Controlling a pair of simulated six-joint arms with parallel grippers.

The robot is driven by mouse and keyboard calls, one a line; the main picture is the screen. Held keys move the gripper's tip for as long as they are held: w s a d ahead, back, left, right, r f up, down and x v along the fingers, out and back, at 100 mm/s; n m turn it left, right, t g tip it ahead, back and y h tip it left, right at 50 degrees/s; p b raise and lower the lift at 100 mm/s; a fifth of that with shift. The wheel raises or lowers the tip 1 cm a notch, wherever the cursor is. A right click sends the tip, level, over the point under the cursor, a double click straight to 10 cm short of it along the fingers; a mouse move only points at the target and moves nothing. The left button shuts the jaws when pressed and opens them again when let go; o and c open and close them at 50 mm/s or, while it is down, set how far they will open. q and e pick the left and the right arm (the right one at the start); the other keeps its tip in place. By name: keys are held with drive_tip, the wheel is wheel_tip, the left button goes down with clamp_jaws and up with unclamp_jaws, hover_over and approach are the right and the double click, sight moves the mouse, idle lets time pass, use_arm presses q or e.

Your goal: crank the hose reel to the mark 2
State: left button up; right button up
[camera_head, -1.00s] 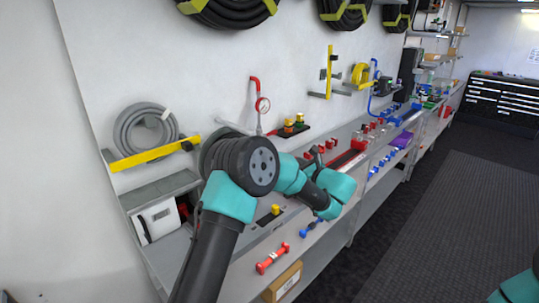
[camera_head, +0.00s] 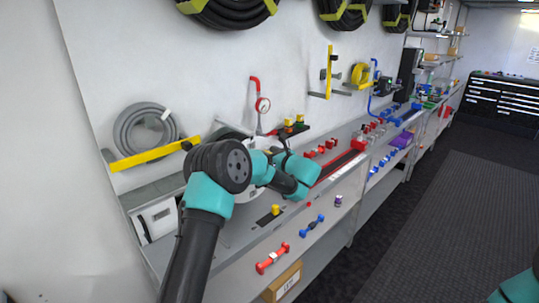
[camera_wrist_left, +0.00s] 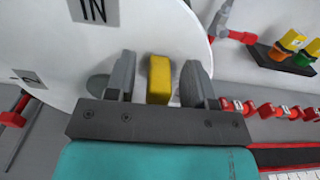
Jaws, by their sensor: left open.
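The hose reel is a white disc (camera_wrist_left: 185,25) filling the upper left of the wrist view. In the head view it is mostly hidden behind my left arm. A yellow crank handle (camera_wrist_left: 159,78) stands between the fingers of my left gripper (camera_wrist_left: 158,85), with a gap visible on both sides. That gripper is open; it also shows in the head view (camera_head: 283,142). My right gripper is out of view.
A grey coiled hose (camera_head: 146,131) hangs at left above a yellow bar (camera_head: 152,154).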

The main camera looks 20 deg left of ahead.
use_arm(q)
clamp_jaws()
idle(0.4)
